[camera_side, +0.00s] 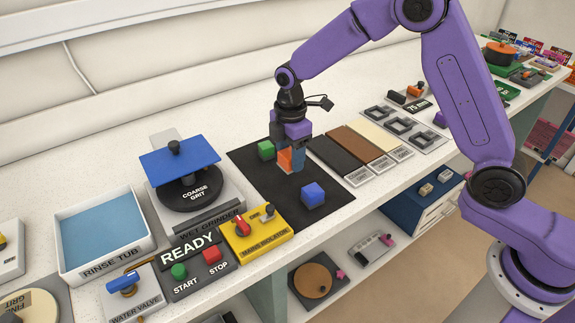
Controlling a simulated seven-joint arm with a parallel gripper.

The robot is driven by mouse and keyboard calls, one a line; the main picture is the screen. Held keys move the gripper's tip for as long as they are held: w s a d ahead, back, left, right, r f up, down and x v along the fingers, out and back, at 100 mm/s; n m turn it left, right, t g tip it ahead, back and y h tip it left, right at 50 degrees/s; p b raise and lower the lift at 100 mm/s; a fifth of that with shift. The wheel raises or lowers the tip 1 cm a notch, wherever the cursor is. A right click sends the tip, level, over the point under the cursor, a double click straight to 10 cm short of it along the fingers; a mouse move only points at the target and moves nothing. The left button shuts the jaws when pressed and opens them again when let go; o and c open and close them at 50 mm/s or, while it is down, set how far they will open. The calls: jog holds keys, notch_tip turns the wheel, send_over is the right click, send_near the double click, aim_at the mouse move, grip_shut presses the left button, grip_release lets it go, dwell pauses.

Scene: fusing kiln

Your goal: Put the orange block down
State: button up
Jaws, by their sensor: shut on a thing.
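My gripper (292,160) points down over the black mat (322,181) and is shut on the orange block (284,160). The fingers hide part of the orange block. It is low over the mat, and I cannot tell whether it touches the surface. A green block (266,149) lies on the mat behind and left of my gripper. A blue block (313,195) lies on the mat in front and to the right.
Left of the mat stand the wet grinder (184,187) with its blue cover and the yellow mains isolator (257,233). Three flat strips, black, brown (361,145) and cream, lie to the right. Bare mat lies between the blocks and along its right side.

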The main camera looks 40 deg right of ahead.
aim_at(288, 167)
jog(key=shift+w+a+f, duration=0.15)
jog(key=shift+w+f, duration=0.3)
jog(key=shift+f, duration=1.55)
jog(key=shift+f, duration=0.15)
jog(key=o, duration=1)
notch_tip(288, 167, up, 12)
jog(key=shift+r, duration=0.2)
jog(key=shift+s, duration=0.15)
